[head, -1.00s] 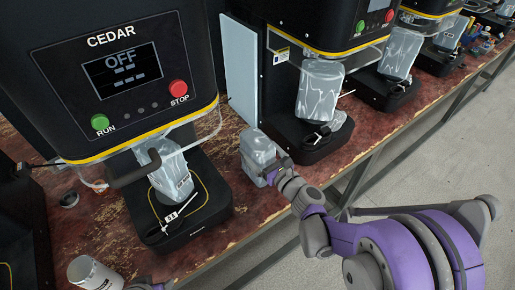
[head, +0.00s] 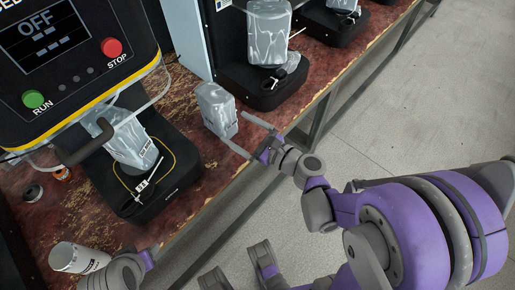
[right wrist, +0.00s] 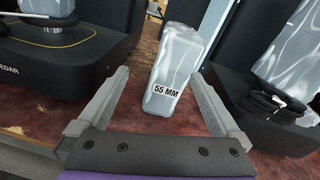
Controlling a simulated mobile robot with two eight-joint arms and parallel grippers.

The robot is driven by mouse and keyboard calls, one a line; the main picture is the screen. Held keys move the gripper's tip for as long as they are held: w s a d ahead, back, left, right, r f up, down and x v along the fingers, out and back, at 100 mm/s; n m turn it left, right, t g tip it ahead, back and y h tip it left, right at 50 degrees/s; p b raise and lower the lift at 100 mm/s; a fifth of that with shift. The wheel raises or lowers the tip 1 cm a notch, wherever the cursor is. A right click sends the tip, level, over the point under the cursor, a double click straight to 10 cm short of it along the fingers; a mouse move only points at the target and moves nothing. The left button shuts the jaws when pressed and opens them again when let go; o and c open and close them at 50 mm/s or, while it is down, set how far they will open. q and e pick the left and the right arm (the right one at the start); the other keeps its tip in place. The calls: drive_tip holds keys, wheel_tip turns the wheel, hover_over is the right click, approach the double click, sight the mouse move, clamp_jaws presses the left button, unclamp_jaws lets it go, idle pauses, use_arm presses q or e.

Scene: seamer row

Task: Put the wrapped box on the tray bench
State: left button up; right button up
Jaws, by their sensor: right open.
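A grey wrapped box (head: 214,108) stands upright on the worn red bench (head: 192,92), between two machines. In the right wrist view the wrapped box (right wrist: 172,70) carries a "55 MM" label. My right gripper (head: 233,128) is open and empty just in front of it. In the right wrist view its fingers (right wrist: 160,76) point toward the box, one on each side in the picture; I cannot tell whether they touch it. Part of my left arm (head: 118,273) shows at the bottom left, but its jaws are not clear. I cannot make out a tray bench.
Another wrapped box (head: 268,32) stands at the second machine. A white can (head: 74,257) is at the near left. Grey floor (head: 400,110) lies open at right.

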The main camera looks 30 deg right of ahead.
drive_tip(key=s+a+f+n+g, duration=0.1)
drive_tip(key=n, duration=0.1)
drive_tip(key=s+a+n+g, duration=0.1)
drive_tip(key=a+n, duration=0.1)
drive_tip(key=n, duration=0.1)
drive_tip(key=s+a+f+n+g, duration=0.1)
drive_tip(key=a+n, duration=0.1)
drive_tip(key=n, duration=0.1)
drive_tip(key=shift+s+f+g+y, duration=0.15)
drive_tip(key=shift+f+g+y, duration=0.15)
drive_tip(key=shift+g, duration=0.1)
drive_tip(key=s+d+f+n+g+h, duration=0.2)
drive_tip(key=s+d+n+g+h, duration=0.1)
drive_tip(key=s+n, duration=0.4)
drive_tip(key=s+d+f+n+g+h, duration=0.2)
drive_tip(key=s+n+g+h, duration=0.2)
drive_tip(key=n, duration=1)
drive_tip(key=s, duration=0.3)
drive_tip(key=shift+d+f+h, duration=0.25)
drive_tip(key=shift+d+h, duration=0.05)
drive_tip(key=shift+d, duration=0.1)
drive_tip(key=shift+a, duration=0.1)
